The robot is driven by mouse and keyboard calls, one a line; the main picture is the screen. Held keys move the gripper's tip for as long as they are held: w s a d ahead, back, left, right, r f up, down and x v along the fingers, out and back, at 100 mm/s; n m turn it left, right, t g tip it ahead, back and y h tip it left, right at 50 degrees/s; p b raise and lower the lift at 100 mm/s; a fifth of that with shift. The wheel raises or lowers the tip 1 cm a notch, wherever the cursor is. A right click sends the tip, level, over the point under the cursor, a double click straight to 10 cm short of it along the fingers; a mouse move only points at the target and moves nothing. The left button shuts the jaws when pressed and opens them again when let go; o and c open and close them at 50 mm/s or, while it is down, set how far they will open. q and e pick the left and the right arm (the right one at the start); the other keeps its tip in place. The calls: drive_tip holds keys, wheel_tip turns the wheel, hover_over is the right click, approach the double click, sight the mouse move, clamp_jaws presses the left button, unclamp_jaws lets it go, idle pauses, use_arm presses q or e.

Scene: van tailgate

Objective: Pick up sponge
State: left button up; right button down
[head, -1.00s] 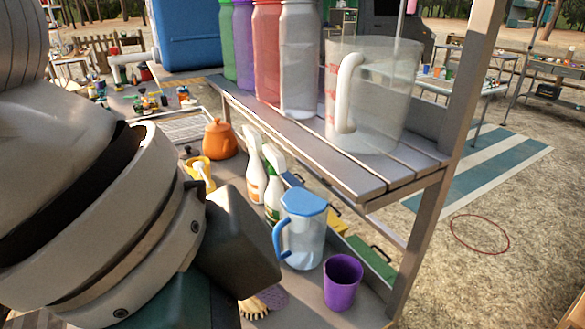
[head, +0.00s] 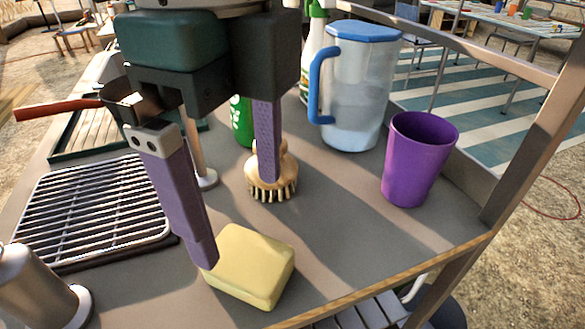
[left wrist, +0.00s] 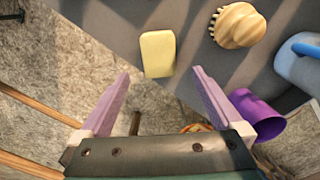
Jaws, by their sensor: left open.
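The sponge (head: 249,266) is a pale yellow block lying flat near the front edge of the grey table. My left gripper (head: 238,222) hangs over the table with its two purple fingers spread wide and nothing between them. In the head view one fingertip overlaps the sponge's left edge; I cannot tell whether it touches. In the left wrist view the sponge (left wrist: 158,53) lies beyond the fingertips, between their lines, and the left gripper (left wrist: 160,80) is empty. My right gripper is not in view.
A wooden brush (head: 272,175) stands behind the sponge. A purple cup (head: 419,158) and a blue-lidded pitcher (head: 357,95) are to the right. A wire rack (head: 95,208) and a metal cylinder (head: 38,290) are to the left. Bare table lies between sponge and cup.

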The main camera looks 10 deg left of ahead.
sight(257, 261)
use_arm(q)
drive_tip(key=f, duration=0.2)
drive_tip(key=f+b, duration=0.1)
drive_tip(key=f, duration=0.4)
drive_tip(key=shift+s+d+f+b, duration=0.2)
drive_tip(key=shift+d+b, duration=0.1)
drive_tip(key=shift+d, duration=0.1)
drive_tip(key=shift+r, duration=0.1)
drive_tip(key=c, duration=1.5)
wheel_tip(257, 261, up, 20)
drive_tip(key=p, duration=0.5)
